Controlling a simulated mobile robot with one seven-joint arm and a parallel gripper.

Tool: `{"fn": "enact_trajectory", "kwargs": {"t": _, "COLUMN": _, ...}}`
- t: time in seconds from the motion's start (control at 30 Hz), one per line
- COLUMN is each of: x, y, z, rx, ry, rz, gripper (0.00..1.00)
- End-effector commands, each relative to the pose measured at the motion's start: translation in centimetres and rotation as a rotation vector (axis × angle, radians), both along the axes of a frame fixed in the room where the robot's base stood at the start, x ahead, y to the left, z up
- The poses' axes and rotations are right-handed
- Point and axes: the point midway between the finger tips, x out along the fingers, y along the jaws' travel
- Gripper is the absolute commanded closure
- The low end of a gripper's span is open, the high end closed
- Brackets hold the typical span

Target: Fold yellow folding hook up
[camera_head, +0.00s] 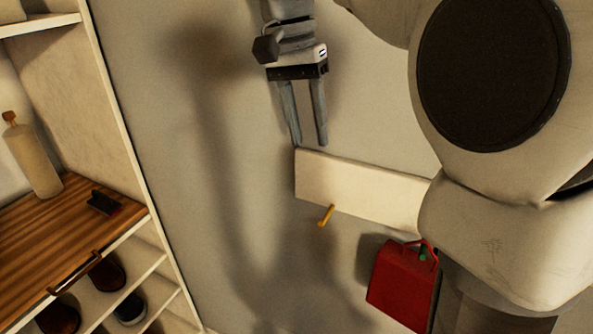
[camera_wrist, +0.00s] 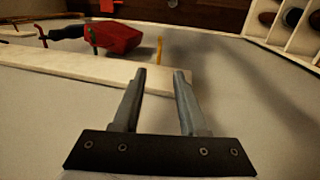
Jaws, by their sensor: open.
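The yellow folding hook (camera_head: 325,215) sticks out from the lower edge of a pale wall board (camera_head: 350,182) in the head view. It points outward and down in that picture. In the wrist view the hook (camera_wrist: 159,50) shows as a short yellow bar past the far edge of the board (camera_wrist: 100,69). My gripper (camera_head: 309,146) is open and empty, with its two fingers apart. It is above the board's left end in the head view, apart from the hook. In the wrist view the fingertips (camera_wrist: 160,72) point toward the hook.
A red bag (camera_head: 402,287) hangs below the board, right of the hook; a green hook shows at its handle (camera_head: 423,254). A shelf unit with a wooden top (camera_head: 60,230), a bottle (camera_head: 32,155) and shoes (camera_head: 107,273) stands at left. The wall between is clear.

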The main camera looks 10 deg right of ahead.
Motion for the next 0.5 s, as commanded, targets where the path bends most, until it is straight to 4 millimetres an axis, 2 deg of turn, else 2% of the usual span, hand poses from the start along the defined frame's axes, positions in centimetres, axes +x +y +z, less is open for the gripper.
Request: {"fn": "enact_trajectory", "kwargs": {"t": 0.5, "x": -1.3, "y": -1.7, "z": -10.2, "rx": 0.000, "ry": 0.002, "rz": 0.001, "gripper": 0.58}}
